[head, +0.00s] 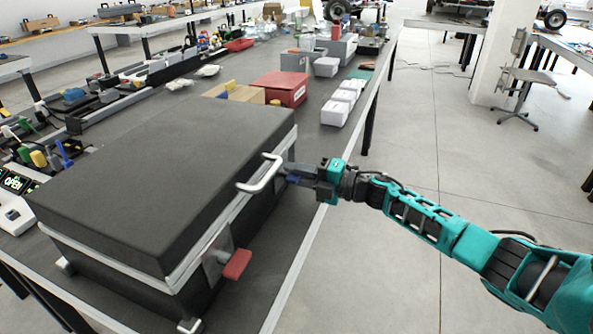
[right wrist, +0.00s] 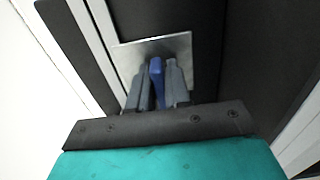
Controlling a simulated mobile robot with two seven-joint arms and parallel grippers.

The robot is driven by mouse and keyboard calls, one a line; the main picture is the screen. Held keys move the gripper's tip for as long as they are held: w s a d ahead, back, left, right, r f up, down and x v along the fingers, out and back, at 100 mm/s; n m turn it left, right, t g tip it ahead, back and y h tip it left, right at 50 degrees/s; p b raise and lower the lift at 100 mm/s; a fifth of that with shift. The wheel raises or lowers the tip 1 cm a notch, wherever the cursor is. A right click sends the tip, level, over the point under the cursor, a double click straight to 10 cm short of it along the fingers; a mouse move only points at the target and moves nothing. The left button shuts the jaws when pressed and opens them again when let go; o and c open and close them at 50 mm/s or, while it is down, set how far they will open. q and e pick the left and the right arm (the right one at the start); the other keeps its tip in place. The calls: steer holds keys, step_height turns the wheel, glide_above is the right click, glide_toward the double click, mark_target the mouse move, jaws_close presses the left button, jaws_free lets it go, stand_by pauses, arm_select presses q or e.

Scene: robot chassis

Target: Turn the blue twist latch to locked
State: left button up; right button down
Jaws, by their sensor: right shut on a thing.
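A large black case (head: 165,165) with a pale metal rim lies closed on the table. The blue twist latch (right wrist: 157,82) sits on a metal plate (right wrist: 183,45) on the case's front side in the right wrist view. In the head view the latch (head: 292,179) is mostly hidden by my right gripper (head: 298,176). That gripper is shut on the blue latch, with its grey fingers (right wrist: 157,88) on both sides of it. A red latch (head: 237,264) is on the same side, nearer to me. A white handle (head: 261,176) stands out between them. My left gripper is not in view.
A small display box reading "OPEN" (head: 14,190) stands left of the case. A red bin (head: 280,88), white boxes (head: 338,108) and grey bins (head: 327,66) stand behind the case.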

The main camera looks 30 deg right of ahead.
stand_by(0.5)
steer(key=c, duration=1.2)
jaws_free()
steer(key=shift+o, duration=0.2)
steer(key=shift+s+d, duration=0.1)
steer(key=v, duration=1.2)
steer(key=shift+s+d, duration=0.25)
steer(key=shift+s, duration=0.05)
